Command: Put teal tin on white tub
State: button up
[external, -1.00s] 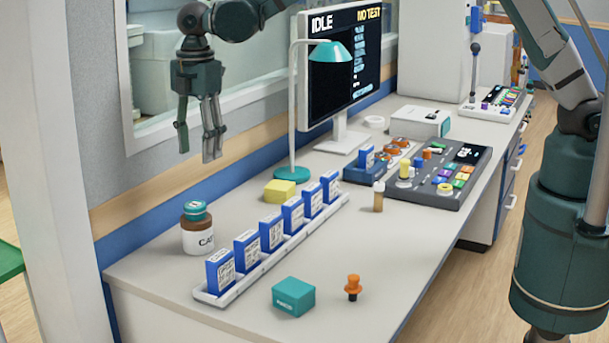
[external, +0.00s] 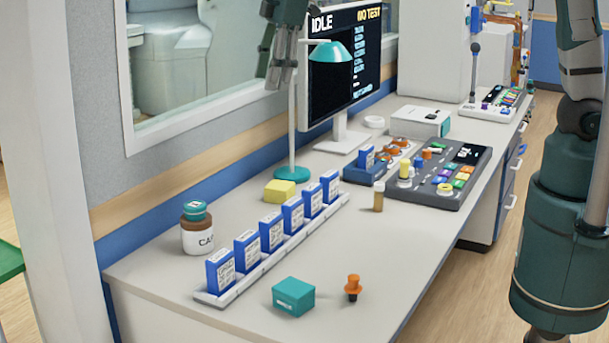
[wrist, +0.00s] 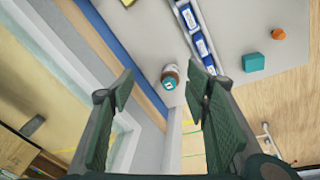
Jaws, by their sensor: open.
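The teal tin (external: 194,209) is small and round, with a pale mark on its top. It sits on the brown lid of the white tub (external: 198,240), which stands upright near the back left edge of the counter. In the wrist view the tin (wrist: 168,84) shows over the tub (wrist: 171,70), far below and between my fingers. My gripper (external: 270,68) is open and empty, high above the counter in front of the monitor's left edge. In the wrist view its two fingers (wrist: 160,92) are spread wide apart.
A white rack (external: 270,262) of blue boxes runs along the counter. A teal box (external: 294,296) and an orange peg (external: 353,287) lie in front. A yellow block (external: 280,193), a lamp (external: 292,174), a monitor (external: 345,60) and a control panel (external: 440,175) stand farther back.

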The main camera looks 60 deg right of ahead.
jog(key=s+d+r+m+t, duration=0.1)
jog(key=s+d+r+m, duration=0.25)
jog(key=s+d, duration=0.4)
jog(key=s+d+f+m+t, duration=0.1)
jog(key=s+d+m, duration=0.3)
jog(key=s, duration=0.8)
jog(key=s+d+f+m+t, duration=0.1)
jog(key=s+d+m, duration=0.3)
jog(key=s+d, duration=0.5)
jog(key=s+t, duration=0.1)
jog(key=s, duration=0.2)
jog(key=shift+s+f+t+h, duration=0.25)
jog(key=shift+s+t+h, duration=0.05)
jog(key=shift+s+t, duration=0.1)
